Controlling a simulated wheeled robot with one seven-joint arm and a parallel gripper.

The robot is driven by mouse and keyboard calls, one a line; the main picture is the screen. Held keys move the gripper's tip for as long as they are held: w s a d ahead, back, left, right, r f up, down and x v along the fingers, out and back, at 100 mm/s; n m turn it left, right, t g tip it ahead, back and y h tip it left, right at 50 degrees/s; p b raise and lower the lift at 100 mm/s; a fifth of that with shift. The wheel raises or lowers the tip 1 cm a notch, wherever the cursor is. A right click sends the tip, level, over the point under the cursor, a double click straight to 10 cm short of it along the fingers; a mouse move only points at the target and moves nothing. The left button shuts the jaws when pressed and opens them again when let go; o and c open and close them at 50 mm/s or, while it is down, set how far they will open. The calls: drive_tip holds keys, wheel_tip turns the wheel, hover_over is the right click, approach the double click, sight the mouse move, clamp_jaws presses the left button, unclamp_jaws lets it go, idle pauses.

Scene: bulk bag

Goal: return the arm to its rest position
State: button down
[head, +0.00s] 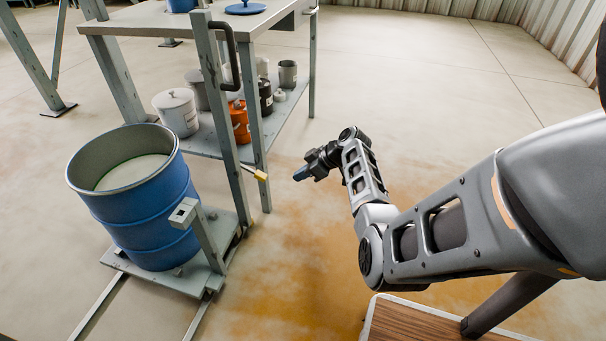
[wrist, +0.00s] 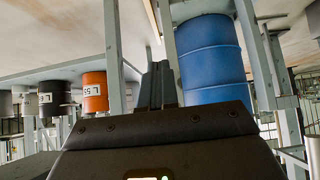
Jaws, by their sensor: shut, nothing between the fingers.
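My gripper (head: 302,173) is at the end of my outstretched arm, near the middle of the head view. It is shut and empty, and points left toward the bench frame. It is in the air, apart from the bench and the drum. In the wrist view the shut fingers (wrist: 158,85) show at the centre, above the dark gripper body. The blue drum (head: 150,215) stands at the left of the head view, open at the top with pale contents. It also shows in the wrist view (wrist: 210,60), right of the fingers.
A grey bench (head: 165,20) stands behind the drum. Its lower shelf holds a white pot (head: 177,113), an orange container (head: 239,122) and several other pots. A yellow-tipped lever (head: 261,176) sticks out near my gripper.

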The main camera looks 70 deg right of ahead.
idle(0.4)
drive_tip(key=s+a+f+g+h, duration=0.1)
drive_tip(key=s+a+f, duration=0.2)
drive_tip(key=a, duration=0.2)
drive_tip(key=s+a+f+m+h, duration=0.1)
drive_tip(key=s+a+f, duration=0.1)
drive_tip(key=a, duration=0.4)
drive_tip(key=s+a+f+g+h, duration=0.1)
drive_tip(key=s+a+f, duration=0.2)
drive_tip(key=a, duration=0.2)
drive_tip(key=s+a+r+t+h, duration=0.1)
drive_tip(key=s+a+r+t, duration=0.1)
drive_tip(key=s+a+r, duration=0.35)
drive_tip(key=s+a+r+t, duration=0.1)
drive_tip(key=s+a+r, duration=0.2)
drive_tip(key=a, duration=0.6)
drive_tip(key=s+a+r+t+y, duration=0.1)
drive_tip(key=s+a+r+t, duration=0.2)
drive_tip(key=r, duration=0.5)
drive_tip(key=s+a+r+y, duration=0.1)
drive_tip(key=s+a+r, duration=0.2)
drive_tip(key=a+r, duration=0.4)
drive_tip(key=s+a+r+t+y, duration=0.1)
drive_tip(key=s+a+r+t, duration=0.15)
drive_tip(key=r, duration=0.65)
wheel_tip(320, 180, up, 24)
drive_tip(key=p, duration=2.5)
drive_tip(key=shift+a, duration=0.15)
